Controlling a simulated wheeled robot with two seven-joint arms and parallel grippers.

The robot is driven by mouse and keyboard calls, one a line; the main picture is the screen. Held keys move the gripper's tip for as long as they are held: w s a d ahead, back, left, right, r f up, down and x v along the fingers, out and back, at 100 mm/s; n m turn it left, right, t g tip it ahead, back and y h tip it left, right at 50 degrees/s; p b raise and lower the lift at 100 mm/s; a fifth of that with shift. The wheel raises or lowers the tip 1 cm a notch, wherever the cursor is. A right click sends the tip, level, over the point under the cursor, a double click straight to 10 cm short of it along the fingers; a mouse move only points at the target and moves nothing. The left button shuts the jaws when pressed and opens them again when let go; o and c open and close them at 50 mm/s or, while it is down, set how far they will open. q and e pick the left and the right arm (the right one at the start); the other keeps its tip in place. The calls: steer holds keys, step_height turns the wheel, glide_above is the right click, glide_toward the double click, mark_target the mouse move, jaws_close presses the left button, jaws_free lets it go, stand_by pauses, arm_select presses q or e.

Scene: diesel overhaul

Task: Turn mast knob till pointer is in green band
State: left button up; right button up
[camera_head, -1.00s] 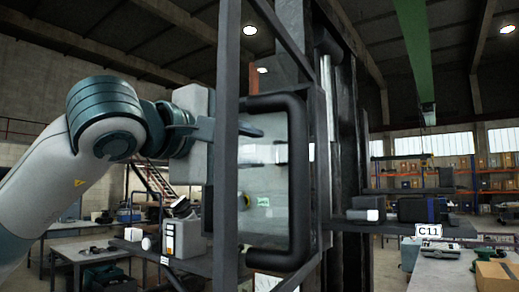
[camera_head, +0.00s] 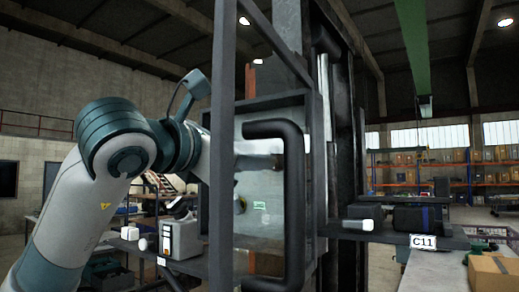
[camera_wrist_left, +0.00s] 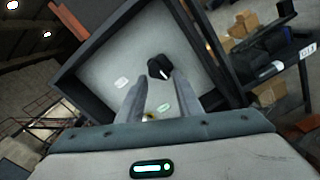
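The mast knob (camera_wrist_left: 159,67) is black with a white pointer mark, on a pale panel (camera_wrist_left: 108,62) in a dark-framed box. My left gripper (camera_wrist_left: 157,82) is open, with its two fingers pointing at the panel. In the left wrist view the knob appears between and just beyond the fingertips; I cannot tell whether they touch it. A small green mark (camera_wrist_left: 164,107) shows on the panel, and in the head view too (camera_head: 259,205). In the head view a dark post partly hides my left gripper (camera_head: 258,155). The pointer against a green band cannot be read. My right gripper is not in view.
A thick black handle (camera_head: 294,205) and an upright post (camera_head: 222,150) stand in front of the panel. A shelf (camera_head: 395,233) with dark boxes juts out at right. A grey box (camera_head: 180,239) stands on a shelf at left.

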arm_select(q)
steer(key=shift+w+d+n+b, duration=0.25)
steer(key=shift+w+n+b, duration=0.1)
steer(key=shift+n+b, duration=0.85)
steer(key=shift+w+d+n+b, duration=0.25)
steer(key=shift+w+n+b, duration=0.15)
steer(key=shift+n+b, duration=0.75)
steer(key=shift+w+d+n+b, duration=0.25)
steer(key=shift+w+n+b, duration=0.1)
steer(key=shift+n+b, duration=0.8)
steer(key=shift+b, duration=0.3)
steer(key=shift+w+d, duration=0.1)
steer(key=shift+w, duration=0.05)
steer(key=shift+x, duration=1.1)
